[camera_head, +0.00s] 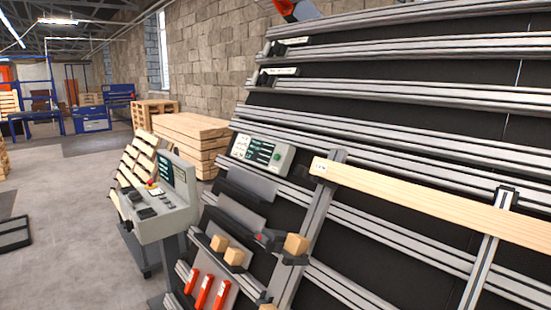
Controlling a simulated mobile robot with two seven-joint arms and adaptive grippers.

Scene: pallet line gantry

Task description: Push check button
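A light grey control box (262,153) with a dark lit display (259,149) is mounted on the sloped gantry frame, left of the middle. A round green button (277,156) sits at the right end of its face. I cannot read any label that names the check button. A separate grey console (165,213) stands to the left, with its own screen (167,170), a red knob on yellow (151,185) and dark keys. Neither of my grippers is in view.
A long timber plank (430,195) lies across the frame at right. Wood blocks (296,244) and red-handled clamps (205,291) sit on the lower frame. Stacked pallets (187,138) stand behind. The floor (70,215) at left is mostly open, with a dark flat mat-like item (14,233).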

